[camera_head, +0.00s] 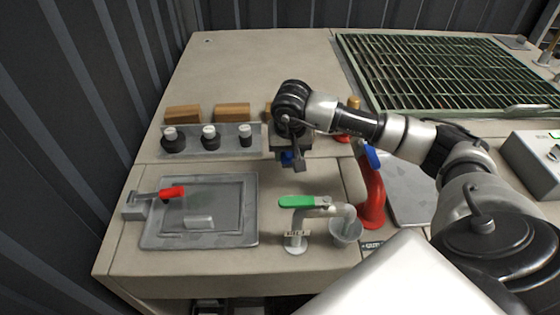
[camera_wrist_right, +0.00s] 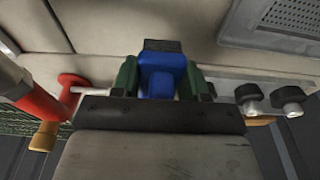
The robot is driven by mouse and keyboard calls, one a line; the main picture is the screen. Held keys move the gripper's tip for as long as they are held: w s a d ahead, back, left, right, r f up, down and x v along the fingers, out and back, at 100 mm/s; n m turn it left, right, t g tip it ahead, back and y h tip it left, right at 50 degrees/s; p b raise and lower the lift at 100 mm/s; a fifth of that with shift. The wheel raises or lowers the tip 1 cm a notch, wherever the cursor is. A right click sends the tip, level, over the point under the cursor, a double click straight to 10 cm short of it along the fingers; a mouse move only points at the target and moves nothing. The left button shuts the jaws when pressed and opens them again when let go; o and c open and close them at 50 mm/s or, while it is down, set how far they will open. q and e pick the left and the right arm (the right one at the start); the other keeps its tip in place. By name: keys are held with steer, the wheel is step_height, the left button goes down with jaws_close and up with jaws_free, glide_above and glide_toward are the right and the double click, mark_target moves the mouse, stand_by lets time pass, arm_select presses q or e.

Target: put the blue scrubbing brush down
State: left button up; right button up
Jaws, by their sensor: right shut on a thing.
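My right gripper (camera_head: 290,158) is over the middle of the beige worktop (camera_head: 265,48), pointing down. In the right wrist view its green-padded fingers (camera_wrist_right: 163,80) are shut on the blue scrubbing brush (camera_wrist_right: 162,72), one finger at each side. In the head view only a small blue part of the brush (camera_head: 286,158) shows below the gripper; the rest is hidden. I cannot tell whether the brush touches the worktop. My left gripper is not in view.
A grey strip with several black knobs (camera_head: 210,137) lies left of the gripper. A green grate (camera_head: 440,75) lies behind.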

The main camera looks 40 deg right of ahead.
mark_target(279, 172)
steer(key=shift+w+a+f, duration=0.3)
steer(key=shift+w+f, duration=0.05)
steer(key=shift+w, duration=0.2)
steer(key=shift+w+a+f, duration=0.3)
steer(key=shift+w, duration=0.2)
steer(key=shift+w+f, duration=0.1)
steer(key=shift+f, duration=0.1)
step_height(279, 172, down, 4)
steer(key=shift+r+p, duration=0.1)
steer(key=shift+p, duration=0.3)
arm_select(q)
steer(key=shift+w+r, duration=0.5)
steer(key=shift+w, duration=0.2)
arm_select(e)
steer(key=shift+f, duration=0.2)
steer(key=o, duration=1.2)
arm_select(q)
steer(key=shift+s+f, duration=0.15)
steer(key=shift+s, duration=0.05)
